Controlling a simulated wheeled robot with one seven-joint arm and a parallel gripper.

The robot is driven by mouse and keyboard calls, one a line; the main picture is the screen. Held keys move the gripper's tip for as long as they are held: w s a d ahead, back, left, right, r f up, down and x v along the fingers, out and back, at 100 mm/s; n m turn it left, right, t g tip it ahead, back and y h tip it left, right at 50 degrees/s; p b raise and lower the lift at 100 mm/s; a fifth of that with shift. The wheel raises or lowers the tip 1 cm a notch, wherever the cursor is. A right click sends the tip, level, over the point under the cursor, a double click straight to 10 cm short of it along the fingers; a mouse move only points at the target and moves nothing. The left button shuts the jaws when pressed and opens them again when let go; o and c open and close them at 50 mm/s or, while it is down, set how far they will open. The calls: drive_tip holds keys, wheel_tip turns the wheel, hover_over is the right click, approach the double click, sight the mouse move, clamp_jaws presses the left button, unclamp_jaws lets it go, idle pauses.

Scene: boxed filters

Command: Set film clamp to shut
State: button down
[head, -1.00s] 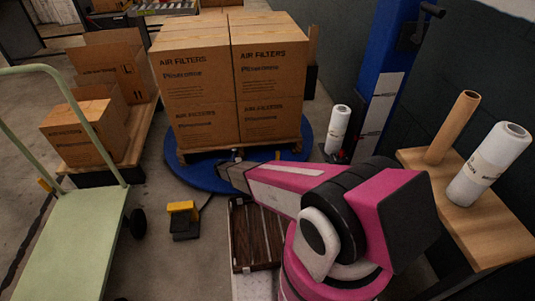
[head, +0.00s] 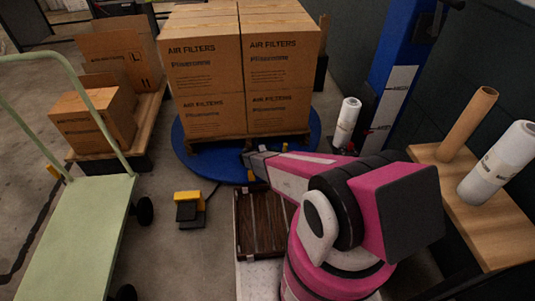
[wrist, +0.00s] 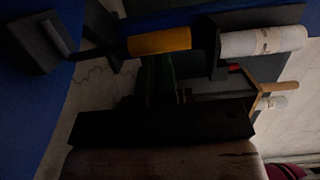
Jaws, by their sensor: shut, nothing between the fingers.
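My gripper (head: 248,157) is at the front edge of the blue turntable (head: 187,168), low beside the pallet of boxes. Its fingers are small and dark in the head view; they look closed and empty. In the wrist view, which is very dark, a yellow-orange grip (wrist: 160,42) sits on a dark rod over blue; it may be the film clamp's lever, but I cannot tell its setting. A white film roll (wrist: 263,40) is to its right. In the head view I cannot make out the clamp; my arm and gripper may hide it.
Stacked air filter boxes (head: 205,75) stand on a pallet on the turntable. A yellow and black pedal (head: 189,209) is on the floor. A green cart (head: 85,235) stands left. The blue mast (head: 398,50) and a wooden shelf (head: 480,215) with rolls are right.

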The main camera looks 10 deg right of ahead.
sight(284, 149)
drive_tip(key=shift+w+d, duration=0.2)
drive_tip(key=shift+d, duration=0.85)
drive_tip(key=shift+d, duration=0.1)
drive_tip(key=shift+s+d+r+y, duration=0.1)
drive_tip(key=shift+d+r+y, duration=0.1)
drive_tip(key=shift+d+y, duration=0.3)
drive_tip(key=shift+d+r+y, duration=0.15)
drive_tip(key=shift+d+y, duration=0.15)
drive_tip(key=shift+d, duration=0.25)
drive_tip(key=d+f+m+y, duration=0.1)
drive_tip(key=d+f+y, duration=0.2)
drive_tip(key=d, duration=0.6)
drive_tip(key=shift+d+f+g+y, duration=0.2)
drive_tip(key=shift+d+g+y, duration=0.15)
drive_tip(key=shift+y, duration=0.35)
